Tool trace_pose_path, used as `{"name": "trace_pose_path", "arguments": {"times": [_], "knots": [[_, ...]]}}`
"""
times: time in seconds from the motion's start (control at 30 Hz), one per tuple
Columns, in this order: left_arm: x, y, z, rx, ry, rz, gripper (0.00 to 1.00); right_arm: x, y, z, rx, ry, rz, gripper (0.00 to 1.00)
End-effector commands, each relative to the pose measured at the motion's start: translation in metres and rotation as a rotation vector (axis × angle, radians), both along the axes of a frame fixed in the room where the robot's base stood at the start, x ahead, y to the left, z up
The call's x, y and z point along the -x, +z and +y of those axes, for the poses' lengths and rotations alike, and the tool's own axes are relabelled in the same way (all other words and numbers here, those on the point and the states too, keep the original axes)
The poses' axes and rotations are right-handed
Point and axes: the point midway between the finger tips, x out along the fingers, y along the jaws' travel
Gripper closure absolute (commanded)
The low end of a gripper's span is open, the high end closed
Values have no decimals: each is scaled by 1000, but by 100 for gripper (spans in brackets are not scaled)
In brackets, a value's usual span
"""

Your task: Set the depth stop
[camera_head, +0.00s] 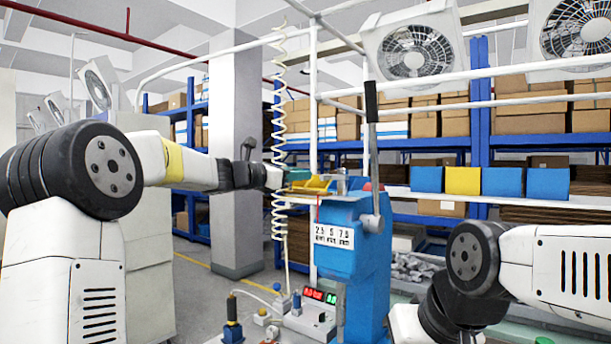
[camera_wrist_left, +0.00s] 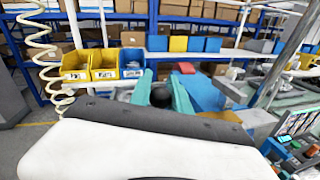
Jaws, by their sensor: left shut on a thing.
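A blue machine (camera_head: 368,262) stands in the middle, with a white label (camera_head: 333,236) reading 2.5, 5 and 7.5 on its front. A lever with a black grip (camera_head: 371,102) rises upright at its right side. My left gripper (camera_head: 276,178) is beside the machine's top left. In the left wrist view, the teal fingers of my left gripper (camera_wrist_left: 162,92) are shut on a round black knob (camera_wrist_left: 160,97), in front of the machine's blue body (camera_wrist_left: 205,92). I cannot tell how the knob joins the machine. My right arm shows at the right, its gripper out of view.
Yellow bins (camera_wrist_left: 104,65) and a blue bin (camera_wrist_left: 132,62) stand close beyond my left gripper. A coiled white cable (camera_head: 279,120) hangs near it. A box with lit red and green digits (camera_head: 320,295) sits below the machine's left side. Shelves with cartons (camera_head: 530,118) stand behind.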

Motion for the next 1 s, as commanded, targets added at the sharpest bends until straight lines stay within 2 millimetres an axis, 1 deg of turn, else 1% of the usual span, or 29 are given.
{"name": "trace_pose_path", "arguments": {"times": [0.03, 0.2, 0.23, 0.3, 0.33, 0.67, 0.77, 1.0], "knots": [[-2, 1, 4, 1, 9, -1, 100, 0, 0, 0, 0, 0, 0, 100], [-2, 1, 5, 1, 13, -1, 100, 0, 0, 0, 0, 0, 0, 100], [-3, 1, 5, 1, 14, -1, 71, 0, 0, 0, 0, 0, 0, 100], [-2, 1, 5, 1, 13, -1, 58, 0, 0, 0, 0, 0, 0, 100], [-2, 1, 5, 1, 13, -1, 55, 0, 0, 0, 0, 0, 0, 100], [0, 1, 5, 0, 9, -1, 55, 0, 0, 0, 0, 0, 0, 100], [6, 1, 13, -1, 12, 0, 55, 0, 0, 0, 0, 0, 0, 100], [34, 1, 43, 0, 13, -1, 55, 0, 0, 0, 0, 0, 0, 100]]}}
